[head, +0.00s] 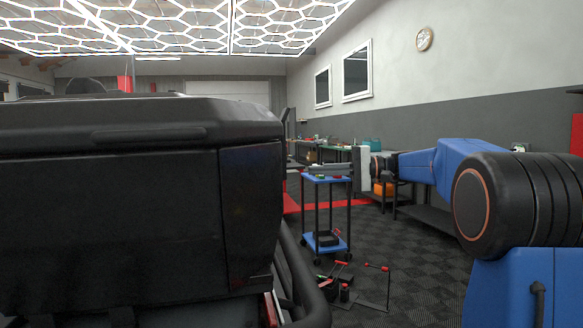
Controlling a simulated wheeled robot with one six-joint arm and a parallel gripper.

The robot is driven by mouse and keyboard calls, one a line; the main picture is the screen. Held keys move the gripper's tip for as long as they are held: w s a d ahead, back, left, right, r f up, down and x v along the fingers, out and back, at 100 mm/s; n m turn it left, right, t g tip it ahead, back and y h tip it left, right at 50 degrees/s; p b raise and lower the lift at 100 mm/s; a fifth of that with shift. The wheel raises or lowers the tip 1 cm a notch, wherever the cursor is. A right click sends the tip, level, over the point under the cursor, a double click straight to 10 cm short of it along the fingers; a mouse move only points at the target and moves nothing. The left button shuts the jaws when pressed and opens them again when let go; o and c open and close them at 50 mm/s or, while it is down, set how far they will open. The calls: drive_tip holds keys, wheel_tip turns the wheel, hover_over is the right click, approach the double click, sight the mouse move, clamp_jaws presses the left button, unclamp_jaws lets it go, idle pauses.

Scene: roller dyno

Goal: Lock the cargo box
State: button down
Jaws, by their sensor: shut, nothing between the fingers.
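A large black box (110,220), which I take to be the cargo box, fills the left of the head view. Its lid (130,115) looks down on the body, with a dark seam below it. No latch or lock can be made out on the faces I see. My gripper (310,168) is to the right of the box, with its fingers pointing left. It is shut and empty. In the picture a gap lies between the fingertips and the box's right edge.
A blue trolley (327,246) stands behind my gripper. Tools and a red-handled stand (376,268) are on the checkered floor. A dark bent tube (305,275) runs below the box's right side. Workbenches (430,207) line the right wall.

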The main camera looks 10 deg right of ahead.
drive_tip(key=a, duration=0.8)
drive_tip(key=shift+w+a+r, duration=0.15)
drive_tip(key=shift+a+r, duration=0.25)
